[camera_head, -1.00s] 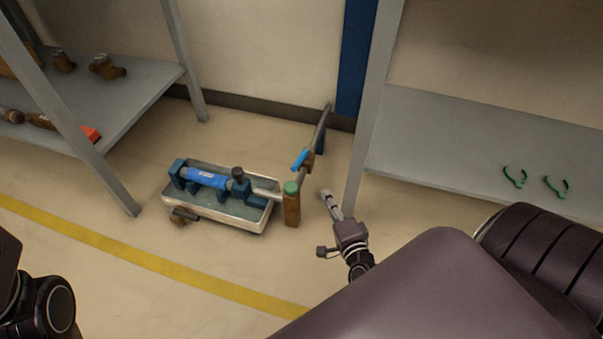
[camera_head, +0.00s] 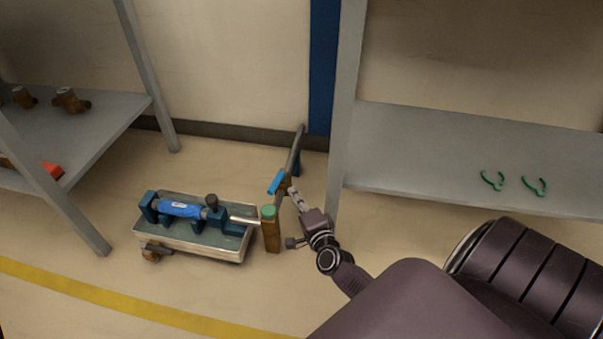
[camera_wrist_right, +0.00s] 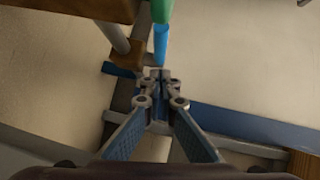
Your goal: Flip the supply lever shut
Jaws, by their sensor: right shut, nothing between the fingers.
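The supply lever (camera_head: 276,182) is a short blue handle on the grey pipe between the meter bench and the wall. In the right wrist view the blue lever (camera_wrist_right: 161,45) stands just beyond my fingertips. My right gripper (camera_head: 294,193) is shut and empty, with its fingertips close beside the lever and the brown valve body. In the right wrist view my shut fingertips (camera_wrist_right: 160,76) overlap the pipe; I cannot tell whether they touch it or the lever. My left gripper is out of view.
A brown post (camera_head: 271,238) with a green cap (camera_head: 268,211) stands just left of my right gripper. The tray bench (camera_head: 190,246) holds a blue meter (camera_head: 180,209). A right shelf (camera_head: 430,150) carries two green clips. Its grey upright (camera_head: 343,110) is near my arm.

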